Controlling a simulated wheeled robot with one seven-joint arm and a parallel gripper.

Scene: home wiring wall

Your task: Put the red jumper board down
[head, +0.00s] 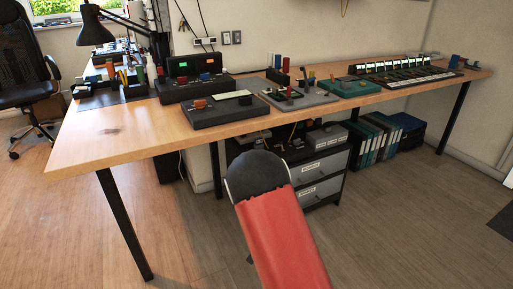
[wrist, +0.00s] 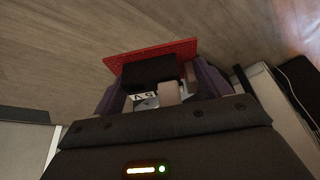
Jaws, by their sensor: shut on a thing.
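The red jumper board (wrist: 150,54) is held by my gripper (wrist: 152,85) in the wrist view. The board's flat red edge sticks out beyond the dark fingertips, over grey-brown floor planks. The fingers are shut on it, and a dark block and a small white label show between them. Much of the board is hidden behind the fingers and the dark block. In the head view my red and black arm covers the lower middle, and neither the gripper nor the held board can be made out there.
A long wooden table (head: 130,135) runs along the wall, with a clear stretch at its left end. Several dark and green device boards (head: 215,110) stand along it. A drawer unit (head: 322,165) and binders (head: 375,140) are underneath. A desk lamp (head: 95,25) stands at the back left.

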